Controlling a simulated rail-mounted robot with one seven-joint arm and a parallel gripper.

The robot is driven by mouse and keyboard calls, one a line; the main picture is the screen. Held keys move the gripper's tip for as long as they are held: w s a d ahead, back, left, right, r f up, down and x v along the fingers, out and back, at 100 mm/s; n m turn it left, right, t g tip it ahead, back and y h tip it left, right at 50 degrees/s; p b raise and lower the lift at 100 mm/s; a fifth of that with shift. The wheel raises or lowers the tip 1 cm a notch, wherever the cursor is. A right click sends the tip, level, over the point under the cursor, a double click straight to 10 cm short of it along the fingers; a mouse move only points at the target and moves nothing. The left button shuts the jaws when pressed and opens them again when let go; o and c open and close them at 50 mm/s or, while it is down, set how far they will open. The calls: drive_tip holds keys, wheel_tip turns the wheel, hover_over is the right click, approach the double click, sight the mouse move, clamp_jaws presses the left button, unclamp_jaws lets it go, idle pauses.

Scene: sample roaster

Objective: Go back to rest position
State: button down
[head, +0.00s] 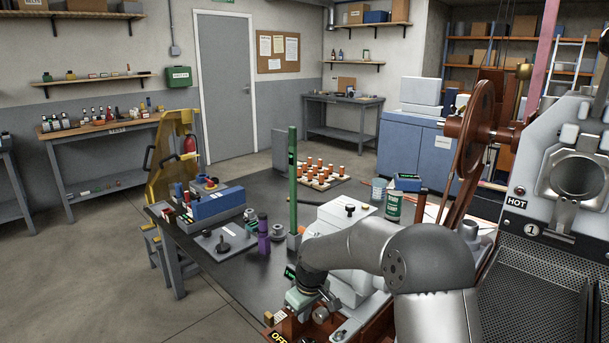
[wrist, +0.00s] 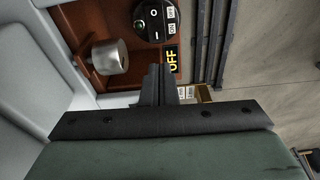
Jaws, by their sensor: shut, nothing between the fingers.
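My gripper (wrist: 159,82) is shut and empty in the wrist view, its dark fingers pressed together. It is over a brown panel (wrist: 82,18) that has a black round switch (wrist: 153,18), a metal knob (wrist: 110,58) and a yellow-lettered OFF label (wrist: 173,59). I cannot tell whether the fingertips touch the panel. In the head view my arm bends down to the left, and the wrist is low at the bottom middle, above the OFF label (head: 278,338). The fingers cannot be made out clearly there.
A dark worktable (head: 262,205) holds a green post (head: 293,185), a purple bottle (head: 263,236), a green can (head: 394,208) and a rack of orange-capped vials (head: 320,183). The roaster (head: 480,110), with a HOT label, stands close on the right. Open floor (head: 70,270) lies at the left.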

drive_tip(key=s+d+r+m+h+p, duration=0.1)
drive_tip(key=s+d+r+m, duration=0.1)
drive_tip(key=s+d+r, duration=0.5)
drive_tip(key=s+d+r+m+p, duration=0.15)
drive_tip(key=s+r, duration=0.25)
drive_tip(key=s, duration=0.5)
drive_tip(key=s+d+r+m, duration=0.1)
drive_tip(key=s+d+m, duration=0.1)
drive_tip(key=s, duration=0.7)
drive_tip(key=s+d+r+m+g+p, duration=0.1)
drive_tip(key=s+d+m, duration=0.2)
drive_tip(key=s, duration=0.7)
drive_tip(key=shift+s+d+r, duration=0.2)
drive_tip(key=shift+d+r, duration=0.2)
drive_tip(key=shift+d, duration=0.2)
